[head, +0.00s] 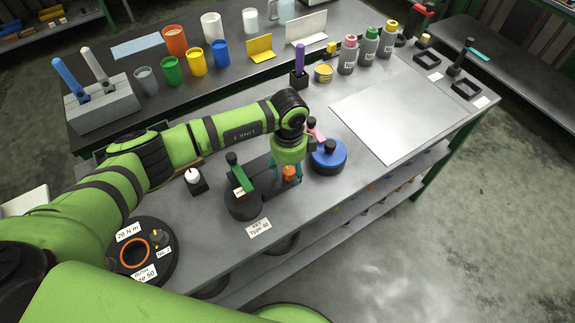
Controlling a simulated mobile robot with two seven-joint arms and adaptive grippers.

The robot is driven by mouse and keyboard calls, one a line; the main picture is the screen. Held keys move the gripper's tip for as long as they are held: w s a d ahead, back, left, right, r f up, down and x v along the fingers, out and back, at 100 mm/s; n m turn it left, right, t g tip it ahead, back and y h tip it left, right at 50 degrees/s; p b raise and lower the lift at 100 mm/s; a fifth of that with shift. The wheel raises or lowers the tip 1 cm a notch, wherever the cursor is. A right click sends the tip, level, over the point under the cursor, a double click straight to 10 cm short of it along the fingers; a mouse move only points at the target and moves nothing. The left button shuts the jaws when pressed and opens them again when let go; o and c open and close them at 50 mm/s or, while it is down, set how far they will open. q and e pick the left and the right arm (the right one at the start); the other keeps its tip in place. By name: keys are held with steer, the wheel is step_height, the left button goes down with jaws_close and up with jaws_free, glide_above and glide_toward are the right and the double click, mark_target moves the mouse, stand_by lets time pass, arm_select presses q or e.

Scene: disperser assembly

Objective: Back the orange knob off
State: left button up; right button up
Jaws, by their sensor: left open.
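The small orange knob (289,173) sits on a dark fixture (262,172) near the front edge of the grey bench. My left gripper (286,179) points down over it from my green arm. The gripper body hides part of the fixture behind the knob. My right gripper is not in view.
A green-handled clamp (241,178) stands left of the knob, and a blue round part (328,158) right of it. A black disc with an orange ring (134,253) is at lower left. Cups and bottles line the back. A bare pale sheet (405,110) lies right.

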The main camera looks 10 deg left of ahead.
arm_select(q)
steer(key=shift+f, duration=0.3)
jaws_close()
steer(key=shift+f+m+b, duration=0.1)
steer(key=shift+m+b, duration=0.3)
steer(key=shift+b, duration=0.1)
steer(key=shift+m, duration=0.5)
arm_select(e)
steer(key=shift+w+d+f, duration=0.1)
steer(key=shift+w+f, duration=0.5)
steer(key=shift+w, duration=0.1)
arm_select(q)
jaws_free()
steer(key=shift+a, duration=0.1)
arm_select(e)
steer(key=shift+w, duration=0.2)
